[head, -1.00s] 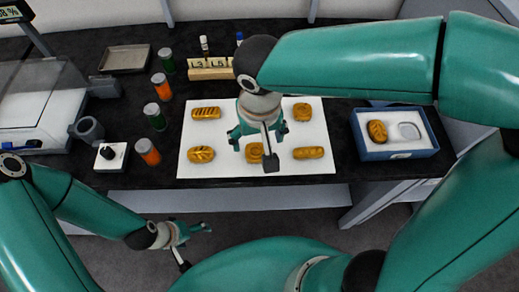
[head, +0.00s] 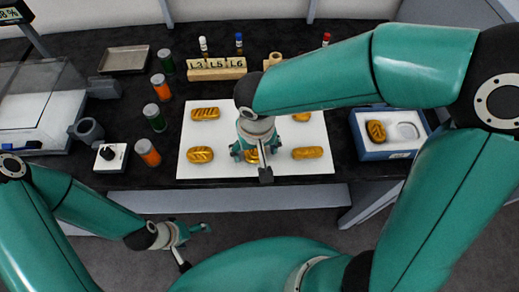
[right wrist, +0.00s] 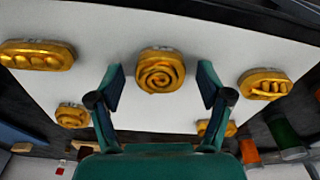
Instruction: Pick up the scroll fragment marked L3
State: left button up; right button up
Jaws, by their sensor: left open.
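Several golden, carved fragments lie on a white sheet (head: 222,130) on the dark bench. They include a striped one (head: 205,114) at back left, one (head: 200,155) at front left and one (head: 308,153) at front right. My right gripper (head: 256,150) is over the front middle fragment, mostly hidden there. In the right wrist view this fragment (right wrist: 160,70) has a spiral face and sits between the open, empty fingers. I see no L3 mark on any fragment. My left gripper (head: 192,232) is open and empty, low in front of the bench.
A wooden rack (head: 215,72) lettered L3, L5, L6 stands behind the sheet. A blue box (head: 395,153) holding a golden fragment (head: 376,131) is at right. Orange-bodied (head: 147,152) and green-bodied (head: 155,117) jars stand left of the sheet, near a black knob unit (head: 109,156).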

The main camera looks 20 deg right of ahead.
jog(key=c, duration=0.8)
jog(key=shift+r, duration=0.1)
jog(key=shift+c, duration=0.2)
